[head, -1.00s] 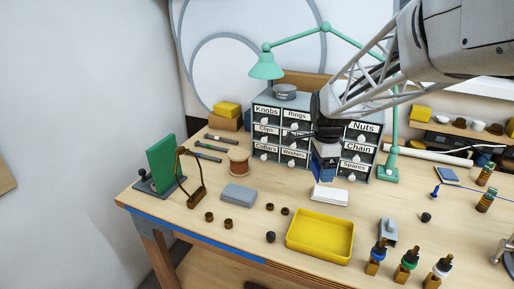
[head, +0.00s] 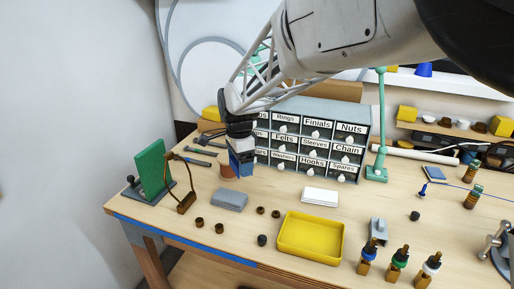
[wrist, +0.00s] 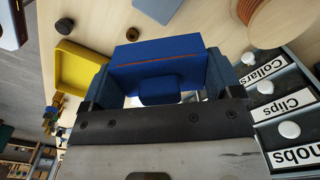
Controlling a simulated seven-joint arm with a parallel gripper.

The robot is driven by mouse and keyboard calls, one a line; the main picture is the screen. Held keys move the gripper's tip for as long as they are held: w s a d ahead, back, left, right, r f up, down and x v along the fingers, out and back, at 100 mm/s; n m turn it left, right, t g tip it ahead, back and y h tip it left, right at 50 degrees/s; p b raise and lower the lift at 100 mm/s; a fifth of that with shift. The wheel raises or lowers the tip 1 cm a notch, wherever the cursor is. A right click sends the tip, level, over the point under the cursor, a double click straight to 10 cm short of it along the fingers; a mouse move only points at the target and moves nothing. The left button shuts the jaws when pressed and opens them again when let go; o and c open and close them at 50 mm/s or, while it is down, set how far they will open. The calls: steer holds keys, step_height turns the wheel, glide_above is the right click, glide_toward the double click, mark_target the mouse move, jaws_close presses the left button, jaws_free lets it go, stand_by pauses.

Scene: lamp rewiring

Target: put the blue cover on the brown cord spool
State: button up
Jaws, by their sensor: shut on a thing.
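My gripper (head: 240,143) is shut on the blue cover (head: 243,167), a box-like blue piece. The cover also fills the middle of the wrist view (wrist: 158,62), between both fingers. The brown cord spool (head: 226,171) stands on the bench, partly hidden behind the cover and gripper in the head view. In the wrist view the spool (wrist: 283,22) shows at the top right, apart from the cover. The gripper holds the cover close to the spool, to its right in the head view; the exact height is hard to tell.
The labelled drawer cabinet (head: 312,148) stands right of the gripper. A yellow tray (head: 311,258) and a white pad (head: 320,196) lie further right.

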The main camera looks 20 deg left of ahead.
steer(key=shift+a, duration=0.15)
stand_by(0.3)
glide_toward(229, 166)
steer(key=w, duration=0.1)
steer(key=w+a+f, duration=0.1)
steer(key=shift+w+a, duration=0.25)
steer(key=shift+w, duration=0.1)
stand_by(0.4)
steer(key=shift+f, duration=0.1)
steer(key=shift+f, duration=1.7)
steer(key=shift+f, duration=0.15)
steer(key=o, duration=0.8)
steer(key=shift+c, duration=0.2)
